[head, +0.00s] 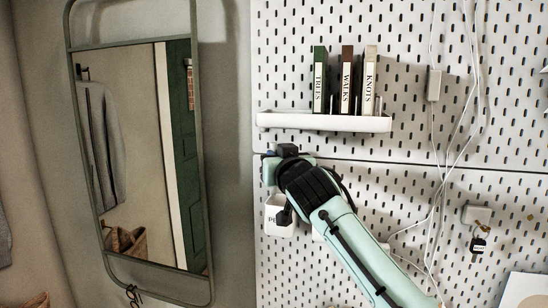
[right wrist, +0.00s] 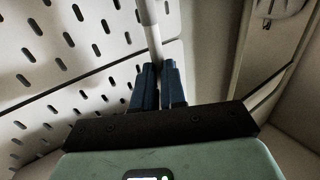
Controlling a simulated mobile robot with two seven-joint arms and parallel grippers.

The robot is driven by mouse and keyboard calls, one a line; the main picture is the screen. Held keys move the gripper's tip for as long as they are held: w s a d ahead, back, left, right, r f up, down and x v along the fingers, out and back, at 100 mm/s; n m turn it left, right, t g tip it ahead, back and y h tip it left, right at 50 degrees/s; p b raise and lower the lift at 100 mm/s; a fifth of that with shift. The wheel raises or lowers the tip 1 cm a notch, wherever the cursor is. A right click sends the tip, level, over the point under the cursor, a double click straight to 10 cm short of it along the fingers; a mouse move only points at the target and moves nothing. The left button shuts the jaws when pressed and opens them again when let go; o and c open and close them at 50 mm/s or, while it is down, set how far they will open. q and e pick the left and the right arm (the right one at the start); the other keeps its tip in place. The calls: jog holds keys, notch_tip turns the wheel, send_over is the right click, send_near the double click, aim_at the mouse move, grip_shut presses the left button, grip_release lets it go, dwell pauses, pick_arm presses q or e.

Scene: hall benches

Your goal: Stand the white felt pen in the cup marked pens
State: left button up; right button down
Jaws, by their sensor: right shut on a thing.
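A white cup (head: 279,228) is fixed on the pegboard under the shelf, left of centre in the head view. The letters "PE" show on its front; the rest is covered by my right arm. My right gripper (right wrist: 158,72) is shut on the white felt pen (right wrist: 150,32), which sticks out from between the dark blue fingertips in the right wrist view. In the head view my right wrist is in front of and above the cup, and the pen cannot be made out. Whether the pen is over or inside the cup is hidden. My left gripper is not in view.
A white shelf (head: 325,122) with three books, Trees (head: 320,80), Walks (head: 347,80) and Knots (head: 370,80), is just above my right wrist. A framed mirror (head: 140,160) hangs to the left. White cables (head: 440,190) and keys (head: 478,243) hang at the right.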

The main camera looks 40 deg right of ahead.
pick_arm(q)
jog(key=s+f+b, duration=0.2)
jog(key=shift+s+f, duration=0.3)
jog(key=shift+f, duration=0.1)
pick_arm(e)
jog(key=f, duration=0.1)
jog(key=w+d+f, duration=0.1)
jog(key=f, duration=0.1)
jog(key=d+f, duration=0.1)
jog(key=shift+w+f, duration=0.3)
dwell(0.4)
jog(key=c, duration=1.1)
grip_release()
